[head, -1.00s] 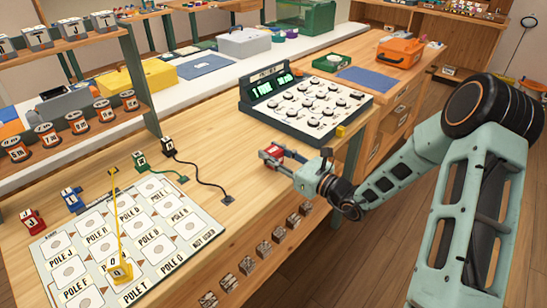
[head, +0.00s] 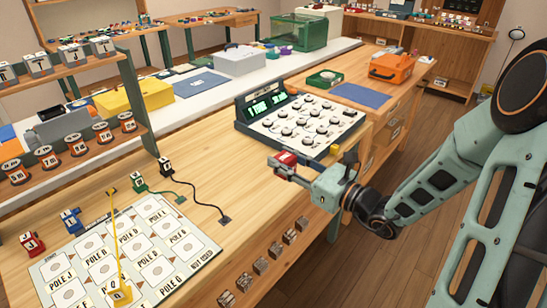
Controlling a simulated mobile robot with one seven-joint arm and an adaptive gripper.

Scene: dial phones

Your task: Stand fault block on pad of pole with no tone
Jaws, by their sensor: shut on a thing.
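My gripper (head: 287,168) is shut on a red block (head: 286,158) with a pale face, held in front of the dial console's near left edge. It seems to be above the bench, but the height is hard to judge. The console (head: 305,125) has several dials and a lit green display (head: 266,107), whose text is too small to read surely. My gripper is well to the right of the board.
A yellow block (head: 120,293) with a thin yellow cord stands on the board's front. Blue (head: 71,221) and red (head: 31,243) blocks stand at its left; green (head: 139,184) and black (head: 165,166) corded blocks stand behind it. Bare bench separates board and gripper.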

